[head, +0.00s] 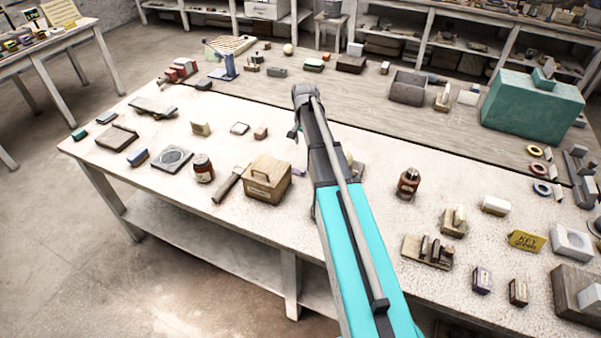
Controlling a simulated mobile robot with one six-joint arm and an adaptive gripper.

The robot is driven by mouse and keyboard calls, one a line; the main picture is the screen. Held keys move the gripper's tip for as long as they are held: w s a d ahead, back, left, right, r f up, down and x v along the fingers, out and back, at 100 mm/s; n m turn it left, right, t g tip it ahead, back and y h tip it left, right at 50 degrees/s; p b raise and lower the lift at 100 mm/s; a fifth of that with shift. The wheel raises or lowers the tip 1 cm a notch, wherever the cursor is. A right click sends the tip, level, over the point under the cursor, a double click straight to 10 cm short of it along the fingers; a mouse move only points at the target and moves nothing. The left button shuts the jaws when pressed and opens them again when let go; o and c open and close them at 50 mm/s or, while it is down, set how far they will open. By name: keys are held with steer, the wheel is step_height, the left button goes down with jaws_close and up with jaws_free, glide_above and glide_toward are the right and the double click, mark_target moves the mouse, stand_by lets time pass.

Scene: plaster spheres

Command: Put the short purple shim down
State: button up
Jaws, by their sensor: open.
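My gripper (293,133) is at the end of my turquoise arm, over the middle of the pale table (225,225). It is small in the view and seen from behind; it is open and I see nothing held in it. A small purple piece (299,172) lies on the table just right of the wooden box, close to my arm, which may cover part of it. It may be the short purple shim, but it is too small to be sure.
A wooden box with a handle (267,180) stands left of my arm. A red-brown jar (203,168) is further left, and a brown bottle (408,183) stands right of the arm. A large green block (532,106) is at the back right. Bare tabletop shows between the scattered pieces.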

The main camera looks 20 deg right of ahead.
steer(key=b, duration=0.9)
glide_toward(304, 169)
step_height(304, 169, down, 5)
steer(key=shift+w+f, duration=0.1)
stand_by(0.5)
steer(key=shift+f+b, duration=2.4)
steer(key=shift+f, duration=0.15)
jaws_close()
